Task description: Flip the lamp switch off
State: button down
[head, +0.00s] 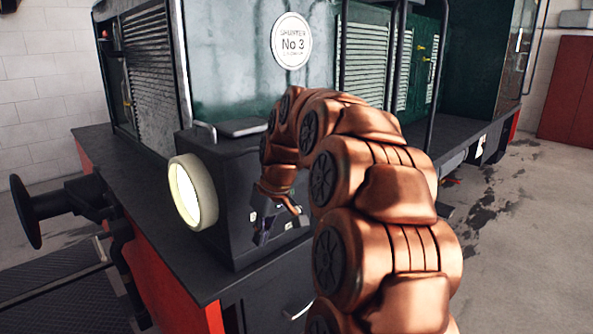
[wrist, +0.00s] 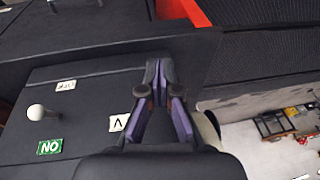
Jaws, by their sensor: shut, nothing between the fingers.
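The lamp (head: 186,196) is a round, cream-rimmed headlamp with a bright face, on the left of a dark box (head: 225,160) at the tram's end. In the wrist view a switch with a pale round knob (wrist: 36,112) sits on a dark panel (wrist: 90,90), left of my gripper (wrist: 158,72). A green label (wrist: 49,147) reads ON upside down; a white label (wrist: 66,86) lies on the knob's other side. I cannot tell which way the switch is set. My gripper is shut and empty, apart from the knob. In the head view my gripper (head: 263,238) is before the box; the knob is not discernible.
Another white label (wrist: 120,123) with a dark mark is beside my fingers. A buffer (head: 30,212) juts out at the left. The dark running board (head: 130,200) with its red edge lies below the box. Open floor (head: 530,230) is at the right.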

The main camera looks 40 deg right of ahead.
jog(key=d+r+m+t+h+p, duration=0.1)
jog(key=d+r+t+p, duration=0.1)
jog(key=d+r+p, duration=0.4)
jog(key=d+r, duration=0.5)
jog(key=d, duration=0.5)
jog(key=shift+w+r, duration=0.25)
jog(key=shift+r, duration=0.1)
jog(key=shift+a+f, duration=0.1)
jog(key=p+x, duration=0.3)
jog(key=x, duration=0.7)
jog(key=shift+s+f+b, duration=0.1)
jog(key=shift+f+b, duration=0.05)
jog(key=shift+b, duration=0.55)
